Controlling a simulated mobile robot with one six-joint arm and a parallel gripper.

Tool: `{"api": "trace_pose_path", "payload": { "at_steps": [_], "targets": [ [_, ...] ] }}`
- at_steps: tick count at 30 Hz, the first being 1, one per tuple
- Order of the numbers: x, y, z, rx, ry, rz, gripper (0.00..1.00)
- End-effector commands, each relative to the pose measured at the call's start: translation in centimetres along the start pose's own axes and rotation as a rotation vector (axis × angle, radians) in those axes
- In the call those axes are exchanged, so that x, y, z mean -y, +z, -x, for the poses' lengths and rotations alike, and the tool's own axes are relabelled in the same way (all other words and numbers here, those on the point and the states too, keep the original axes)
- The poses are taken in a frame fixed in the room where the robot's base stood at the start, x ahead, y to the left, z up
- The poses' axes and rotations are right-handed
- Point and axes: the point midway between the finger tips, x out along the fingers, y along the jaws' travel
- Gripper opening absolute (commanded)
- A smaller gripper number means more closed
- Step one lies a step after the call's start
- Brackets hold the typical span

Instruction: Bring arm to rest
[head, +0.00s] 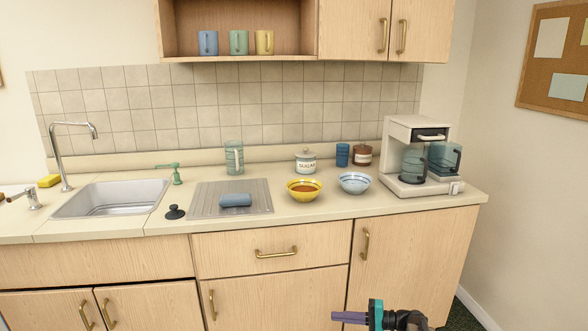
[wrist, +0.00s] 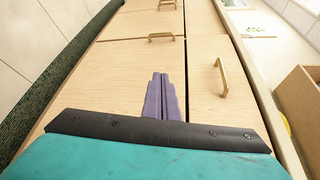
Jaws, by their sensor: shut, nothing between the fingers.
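My gripper (head: 338,316) shows at the bottom of the head view, right of the middle, with purple fingers and a teal body. It is in front of the lower cabinets, below the counter top, and points left. In the wrist view the two purple fingers (wrist: 161,97) lie together, shut and empty. Cabinet fronts with brass handles lie beyond them. The rest of my arm is mostly out of the head view.
The counter (head: 330,204) holds a sink (head: 110,198), a yellow bowl (head: 304,190), a white-blue bowl (head: 354,183) and a coffee machine (head: 418,130). Its front edge is above my gripper. A drawer handle (head: 276,253) and a cabinet handle (head: 365,246) stick out. Green carpet (head: 462,318) shows at the right.

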Motion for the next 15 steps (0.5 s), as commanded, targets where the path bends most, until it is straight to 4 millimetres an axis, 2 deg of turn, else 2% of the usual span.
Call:
{"api": "trace_pose_path", "payload": {
  "at_steps": [1,6,10,15],
  "targets": [
    [-1.3,2.1,-1.5,0.024,0.034,-0.018,0.0],
    [-6.6,7.6,-5.2,0.096,0.166,-0.067,0.0],
    [-10.7,12.3,-7.2,0.151,0.28,-0.099,0.0],
    [-16.1,18.9,-8.3,0.224,0.447,-0.13,0.0]
  ]
}}
